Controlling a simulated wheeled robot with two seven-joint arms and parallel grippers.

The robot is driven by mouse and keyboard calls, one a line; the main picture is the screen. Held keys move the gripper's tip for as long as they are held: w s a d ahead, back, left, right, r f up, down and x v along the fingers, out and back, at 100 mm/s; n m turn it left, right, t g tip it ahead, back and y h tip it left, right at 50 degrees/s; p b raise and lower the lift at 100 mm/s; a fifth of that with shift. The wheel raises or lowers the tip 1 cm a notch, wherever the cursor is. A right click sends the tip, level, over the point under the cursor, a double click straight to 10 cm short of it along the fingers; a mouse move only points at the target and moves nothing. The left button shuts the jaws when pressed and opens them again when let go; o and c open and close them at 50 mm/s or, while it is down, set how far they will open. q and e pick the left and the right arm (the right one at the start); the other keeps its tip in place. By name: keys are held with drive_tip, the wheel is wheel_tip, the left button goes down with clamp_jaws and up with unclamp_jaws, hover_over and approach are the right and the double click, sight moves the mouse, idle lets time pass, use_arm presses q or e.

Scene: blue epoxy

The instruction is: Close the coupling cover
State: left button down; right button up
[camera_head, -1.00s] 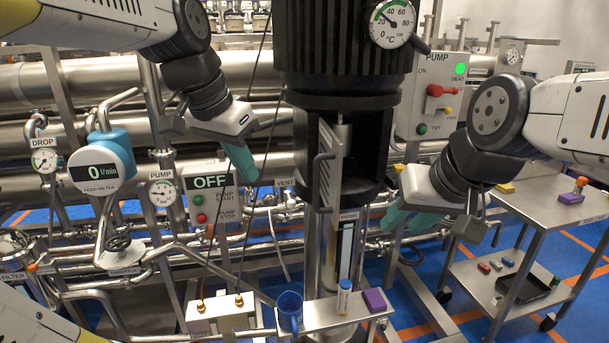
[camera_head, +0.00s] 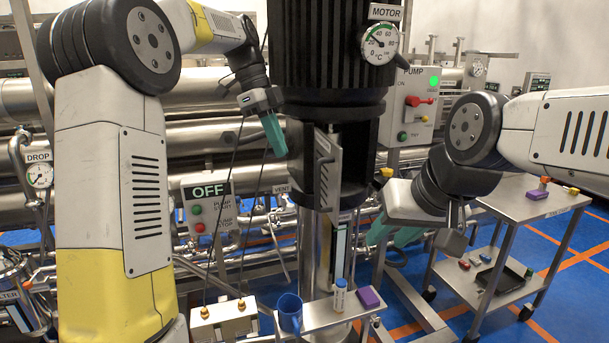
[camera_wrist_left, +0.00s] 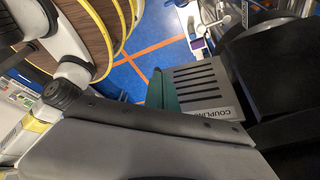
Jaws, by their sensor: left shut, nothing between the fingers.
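A teal finger also shows beside the cover in the wrist view (camera_wrist_left: 160,90). My right gripper (camera_head: 393,238) is open and empty, lower right of the housing.
A small shelf (camera_head: 322,318) below holds a blue mug (camera_head: 289,313), a white-and-blue bottle (camera_head: 340,296) and a purple block (camera_head: 369,297). A metal cart (camera_head: 520,205) stands at right. Pipes and the OFF panel (camera_head: 207,200) lie behind at left.

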sight(317, 174)
use_arm(q)
drive_tip(key=s+d+f, duration=0.2)
drive_tip(key=d+f, duration=0.4)
drive_tip(key=shift+s+f, duration=0.15)
drive_tip(key=shift+f, duration=0.05)
drive_tip(key=shift+d, duration=0.15)
